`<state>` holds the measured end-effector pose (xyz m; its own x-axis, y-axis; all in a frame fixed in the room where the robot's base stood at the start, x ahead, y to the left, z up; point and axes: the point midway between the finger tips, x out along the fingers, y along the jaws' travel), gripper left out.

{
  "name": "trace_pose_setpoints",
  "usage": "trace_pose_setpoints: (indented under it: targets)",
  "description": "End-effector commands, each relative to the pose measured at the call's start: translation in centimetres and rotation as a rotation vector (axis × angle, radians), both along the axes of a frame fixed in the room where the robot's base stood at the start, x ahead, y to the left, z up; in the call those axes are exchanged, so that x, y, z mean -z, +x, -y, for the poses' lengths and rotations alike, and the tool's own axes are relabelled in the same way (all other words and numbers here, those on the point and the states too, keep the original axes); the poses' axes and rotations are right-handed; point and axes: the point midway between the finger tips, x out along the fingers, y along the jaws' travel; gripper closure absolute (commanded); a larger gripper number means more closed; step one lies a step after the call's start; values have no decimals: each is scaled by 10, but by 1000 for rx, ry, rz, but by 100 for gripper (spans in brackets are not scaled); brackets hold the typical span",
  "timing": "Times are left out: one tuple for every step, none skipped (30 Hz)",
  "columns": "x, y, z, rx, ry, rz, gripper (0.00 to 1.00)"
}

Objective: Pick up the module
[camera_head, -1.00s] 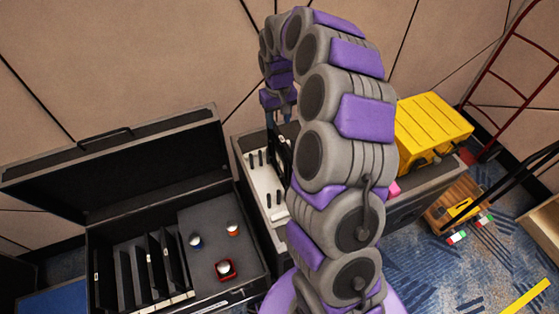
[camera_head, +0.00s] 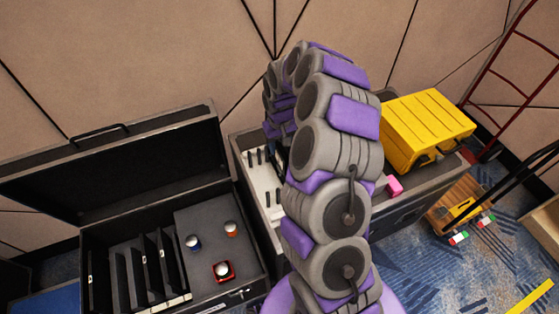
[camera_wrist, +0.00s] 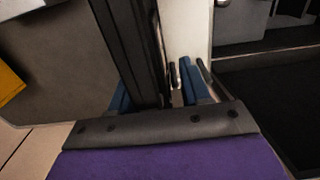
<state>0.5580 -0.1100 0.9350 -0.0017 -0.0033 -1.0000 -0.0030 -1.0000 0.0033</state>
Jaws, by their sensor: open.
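A dark, narrow upright piece (camera_wrist: 128,50), which looks like the module, fills the middle of the wrist view. The blue fingertips of my gripper (camera_wrist: 155,92) show on either side of its lower part. The jaws are open and stand around it; I cannot tell whether they touch it. In the head view my arm hides most of my gripper and of this piece, above the white panel (camera_head: 262,192) with black pegs.
An open black case (camera_head: 105,225) with several dark slabs and three knobs stands at left. A yellow case (camera_head: 428,125) and a small pink block (camera_head: 394,186) sit on the right of the middle case. A red ladder (camera_head: 510,70) leans at far right.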

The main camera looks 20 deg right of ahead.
Motion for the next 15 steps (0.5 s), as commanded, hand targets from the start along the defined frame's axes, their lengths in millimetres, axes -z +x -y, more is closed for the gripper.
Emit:
trace_pose_setpoints:
  targets:
    - [4, 0, 1, 1, 1, -1, 53]
    - [4, 0, 1, 1, 1, 0, 53]
    - [4, 0, 1, 1, 1, 0, 53]
    - [3, 0, 1, 1, 1, 1, 53]
    - [3, 0, 1, 1, 0, 1, 53]
    - [3, 0, 1, 1, 0, 1, 53]
    - [2, 0, 0, 1, 0, 1, 53]
    - [2, 0, 0, 1, 0, 1, 56]
    - [2, 0, 0, 1, 0, 1, 60]
    - [2, 0, 0, 1, 0, 1, 63]
    - [2, 0, 0, 1, 0, 0, 66]
    - [2, 0, 0, 1, -1, 0, 69]
    - [2, 0, 0, 1, -1, 0, 72]
    - [2, 0, -1, 0, -1, 0, 75]
    - [2, 0, -1, 0, -1, 1, 79]
